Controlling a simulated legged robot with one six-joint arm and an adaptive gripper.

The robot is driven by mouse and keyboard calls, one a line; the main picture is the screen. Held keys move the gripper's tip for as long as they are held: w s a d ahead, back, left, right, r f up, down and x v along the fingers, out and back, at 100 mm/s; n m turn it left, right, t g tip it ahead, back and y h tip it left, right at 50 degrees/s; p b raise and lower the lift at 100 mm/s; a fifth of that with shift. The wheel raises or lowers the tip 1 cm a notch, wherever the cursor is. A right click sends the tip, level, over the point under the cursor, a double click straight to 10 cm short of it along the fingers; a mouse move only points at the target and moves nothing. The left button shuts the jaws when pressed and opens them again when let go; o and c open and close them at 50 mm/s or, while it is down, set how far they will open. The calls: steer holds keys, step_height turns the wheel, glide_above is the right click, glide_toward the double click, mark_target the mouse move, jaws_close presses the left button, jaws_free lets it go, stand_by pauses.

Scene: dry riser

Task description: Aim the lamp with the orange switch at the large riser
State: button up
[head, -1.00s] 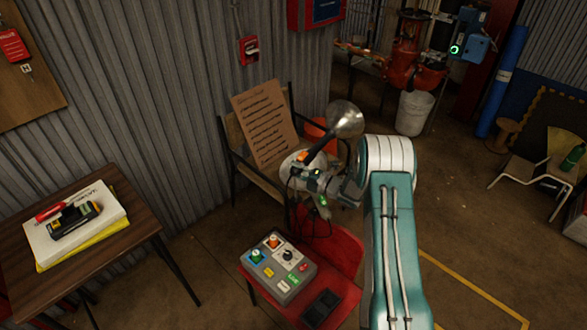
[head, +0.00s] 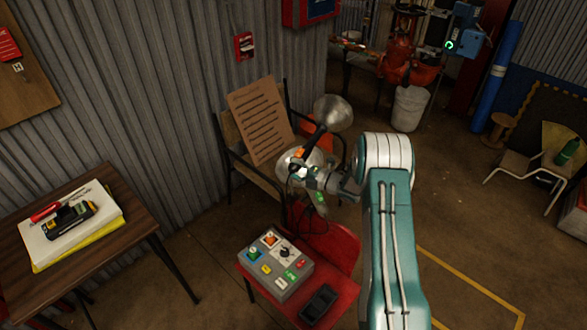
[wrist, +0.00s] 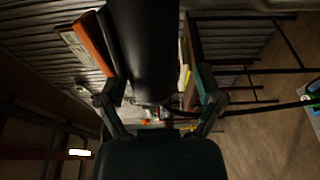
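The lamp with the orange switch (head: 300,153) has a round silver shade (head: 333,112) on a dark stem. Its shade points up and right in the head view. Red riser pipework (head: 398,62) stands at the back; which riser is the large one cannot be told.
A grey control box (head: 275,264) and a black device (head: 319,302) sit on the red chair (head: 335,245) below. A written board (head: 260,120) leans on a chair behind. A wooden table (head: 20,275) stands left.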

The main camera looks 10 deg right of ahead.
steer(key=shift+r, duration=0.1)
steer(key=shift+s+d, duration=0.15)
steer(key=shift+d, duration=0.15)
steer(key=v, duration=1.1)
steer(key=shift+s, duration=0.15)
